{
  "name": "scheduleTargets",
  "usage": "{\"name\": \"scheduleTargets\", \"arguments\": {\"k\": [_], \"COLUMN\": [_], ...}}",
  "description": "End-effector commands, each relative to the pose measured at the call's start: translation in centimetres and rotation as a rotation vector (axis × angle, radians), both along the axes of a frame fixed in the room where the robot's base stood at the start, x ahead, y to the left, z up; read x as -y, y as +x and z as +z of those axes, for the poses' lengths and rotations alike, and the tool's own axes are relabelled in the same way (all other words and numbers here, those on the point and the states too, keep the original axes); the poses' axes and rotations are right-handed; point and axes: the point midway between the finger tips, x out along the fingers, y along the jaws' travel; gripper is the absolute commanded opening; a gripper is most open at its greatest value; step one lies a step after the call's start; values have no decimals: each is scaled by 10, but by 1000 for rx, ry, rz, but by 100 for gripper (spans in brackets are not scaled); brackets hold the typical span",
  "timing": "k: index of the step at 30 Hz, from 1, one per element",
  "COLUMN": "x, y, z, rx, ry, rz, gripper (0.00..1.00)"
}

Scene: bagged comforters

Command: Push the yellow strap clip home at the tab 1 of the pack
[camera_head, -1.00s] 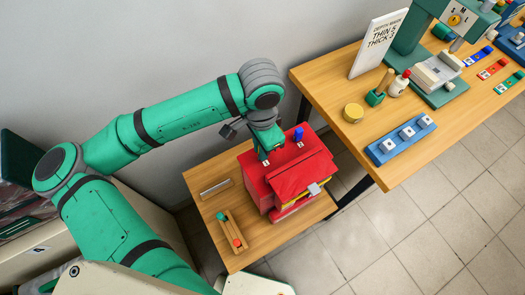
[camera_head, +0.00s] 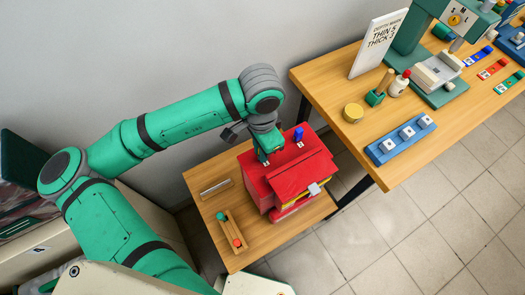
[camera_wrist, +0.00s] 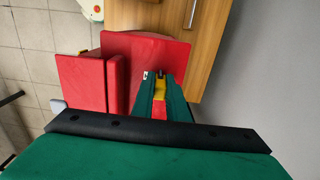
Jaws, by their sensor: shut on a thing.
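The red pack (camera_head: 290,178) sits on a low wooden table, with a flap over its right side. My gripper (camera_head: 264,157) points down at the pack's upper left edge, beside a small white label (camera_head: 266,163). In the wrist view my gripper (camera_wrist: 167,93) is shut on the yellow clip (camera_wrist: 160,88), with a red piece just below it between the fingers. The fingers hide most of the clip and the tab, so I cannot tell how deep the clip sits. A blue clip (camera_head: 298,134) stands on the pack's top beside another white label.
The low table (camera_head: 243,258) also holds a wooden rack (camera_head: 230,231) with a green and a red knob, and a metal bar (camera_head: 216,188). A higher bench (camera_head: 400,165) with a press and tools stands to the right. The wall is close behind.

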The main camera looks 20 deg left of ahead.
Motion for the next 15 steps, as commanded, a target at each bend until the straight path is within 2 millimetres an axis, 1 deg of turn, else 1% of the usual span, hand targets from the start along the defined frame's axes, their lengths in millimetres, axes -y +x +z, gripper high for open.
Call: {"name": "scheduleTargets", "arguments": {"k": [7, 8, 9, 10, 11, 15], "x": [0, 0, 0, 0, 0, 0], "y": [0, 0, 0, 0, 0, 0], "z": [0, 0, 0, 0, 0, 0], "rx": [0, 0, 0, 0, 0, 0], "ry": [0, 0, 0, 0, 0, 0], "rz": [0, 0, 0, 0, 0, 0], "gripper": [0, 16, 25, 32, 35, 35]}}
